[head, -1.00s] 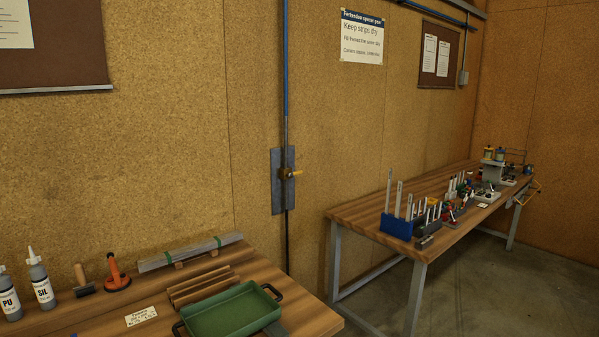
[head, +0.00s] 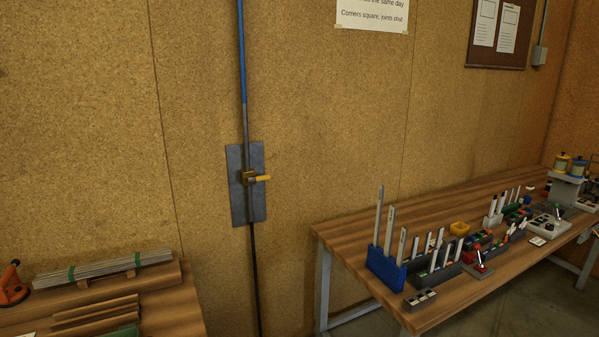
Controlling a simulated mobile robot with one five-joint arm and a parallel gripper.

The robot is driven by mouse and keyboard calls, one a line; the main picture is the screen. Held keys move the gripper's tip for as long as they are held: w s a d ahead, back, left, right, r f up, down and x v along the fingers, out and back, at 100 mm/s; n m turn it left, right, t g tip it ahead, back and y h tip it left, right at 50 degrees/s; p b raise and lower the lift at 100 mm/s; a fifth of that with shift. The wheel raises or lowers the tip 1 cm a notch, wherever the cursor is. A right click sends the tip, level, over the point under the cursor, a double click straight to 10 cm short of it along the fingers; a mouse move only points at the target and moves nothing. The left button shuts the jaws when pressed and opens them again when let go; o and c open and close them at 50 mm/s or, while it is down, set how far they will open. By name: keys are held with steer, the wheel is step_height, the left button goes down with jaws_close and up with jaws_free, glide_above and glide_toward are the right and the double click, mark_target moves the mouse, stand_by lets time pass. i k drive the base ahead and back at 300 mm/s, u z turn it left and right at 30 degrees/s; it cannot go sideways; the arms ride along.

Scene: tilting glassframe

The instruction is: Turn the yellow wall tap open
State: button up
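The wall tap's yellow lever (head: 262,178) sticks out to the right, roughly level, from a brass-coloured tap body (head: 248,177). The body sits on a vertical pipe in front of a grey plate (head: 238,208) on the wall. The pipe is blue above (head: 241,50) and dark below the tap (head: 256,280). Nothing touches the lever. My gripper does not show in the head view.
A wooden bench (head: 340,232) with a blue rack (head: 385,268) and several tools stands at right. Another bench (head: 180,310) with bundled strips (head: 105,270) and an orange-handled tool (head: 12,287) is at lower left. A gap separates the benches below the tap.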

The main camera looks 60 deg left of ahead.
mark_target(267, 177)
steer(key=i, duration=1.15)
steer(key=u, duration=0.05)
steer(key=k, duration=0.1)
steer(key=u, duration=2.65)
steer(key=i, duration=1.7)
steer(key=u, duration=0.05)
